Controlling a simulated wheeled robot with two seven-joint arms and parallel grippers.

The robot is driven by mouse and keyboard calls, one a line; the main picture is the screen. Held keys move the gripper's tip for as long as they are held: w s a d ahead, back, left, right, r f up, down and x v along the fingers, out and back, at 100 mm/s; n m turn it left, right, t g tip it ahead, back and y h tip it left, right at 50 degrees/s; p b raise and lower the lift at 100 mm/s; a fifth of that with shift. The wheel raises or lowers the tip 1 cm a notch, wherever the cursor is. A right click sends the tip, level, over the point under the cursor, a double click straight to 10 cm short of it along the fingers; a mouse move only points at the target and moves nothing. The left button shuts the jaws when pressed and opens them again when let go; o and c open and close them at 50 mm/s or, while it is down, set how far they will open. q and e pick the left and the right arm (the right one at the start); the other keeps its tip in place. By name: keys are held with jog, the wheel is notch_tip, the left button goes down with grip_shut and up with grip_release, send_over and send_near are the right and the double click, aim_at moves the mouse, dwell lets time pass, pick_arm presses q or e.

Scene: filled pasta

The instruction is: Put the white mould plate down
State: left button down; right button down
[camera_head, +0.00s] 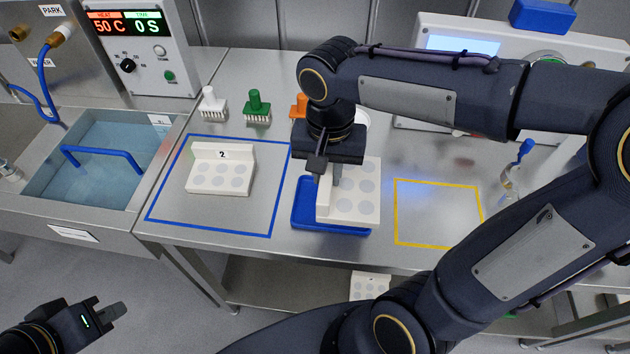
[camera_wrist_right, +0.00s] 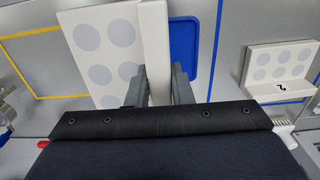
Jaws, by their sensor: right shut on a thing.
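A white mould plate (camera_head: 357,205) with grey round cavities and an upright wall along one side is in my right gripper (camera_head: 333,178). In the right wrist view, the fingers (camera_wrist_right: 159,88) are shut on the wall of this plate (camera_wrist_right: 103,47). The plate is above and partly over a blue tray (camera_head: 303,222), covering much of it; I cannot tell whether they touch. A second white mould plate (camera_head: 219,179), marked 2, lies inside a blue outline (camera_head: 207,228). My left gripper (camera_head: 113,309) is low at the left, away from the table, with nothing visible in it.
A yellow outline (camera_head: 439,244) to the right encloses bare table. White (camera_head: 211,104), green (camera_head: 257,105) and orange (camera_head: 298,105) stamps stand at the back. A water bath (camera_head: 105,160) with a blue handle is at the left. Another white plate (camera_head: 370,285) is on the lower shelf.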

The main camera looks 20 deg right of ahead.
jog(key=shift+w+a+f, duration=0.1)
jog(key=shift+w+f, duration=0.55)
jog(key=shift+f, duration=0.75)
jog(key=shift+w+a+f, duration=0.15)
jog(key=shift+w+f, duration=0.55)
jog(key=shift+f, duration=0.65)
jog(key=shift+w+a+f, duration=0.1)
jog(key=shift+w+f, duration=0.55)
jog(key=shift+f, duration=0.75)
jog(key=shift+f+b, duration=0.65)
jog(key=c, duration=1.3)
grip_release()
jog(key=shift+r, duration=0.15)
